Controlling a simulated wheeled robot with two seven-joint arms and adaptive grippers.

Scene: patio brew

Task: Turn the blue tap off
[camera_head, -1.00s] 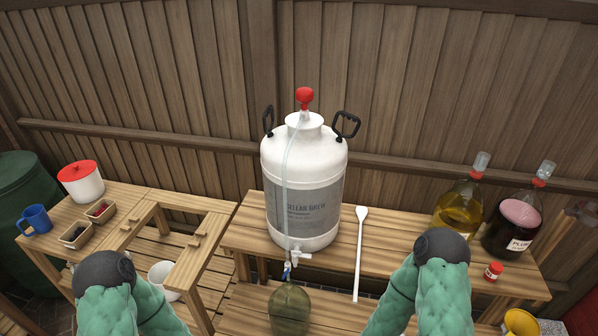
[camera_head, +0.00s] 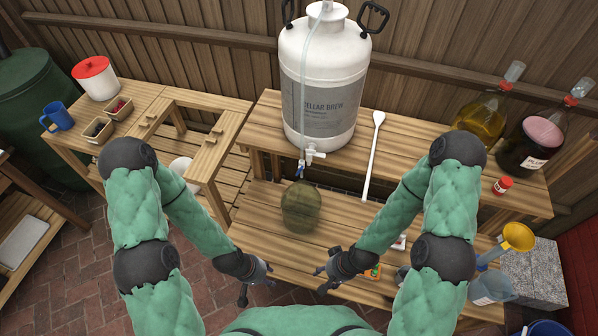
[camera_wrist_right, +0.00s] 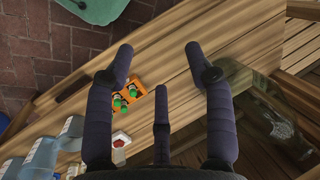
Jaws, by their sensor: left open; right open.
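The small blue tap (camera_head: 301,169) hangs just below the white spigot (camera_head: 314,153) at the base of the white brew barrel (camera_head: 322,85). A clear tube runs down the barrel's front towards it. Its handle is too small to tell its setting. A greenish glass jar (camera_head: 301,208) stands below it on the lower shelf. My left gripper (camera_head: 243,293) is open and empty, in front of the bench and left of the jar. My right gripper (camera_head: 321,281) is open and empty, in front of the jar. In the right wrist view its fingers (camera_wrist_right: 160,58) are spread above wooden planks.
A white paddle (camera_head: 373,155) lies right of the barrel. Two large bottles (camera_head: 480,122) and a red-capped jar (camera_head: 502,186) stand at the right. A yellow funnel (camera_head: 517,237) is at the lower right. An orange tray with small green items (camera_wrist_right: 128,97) lies near my right gripper.

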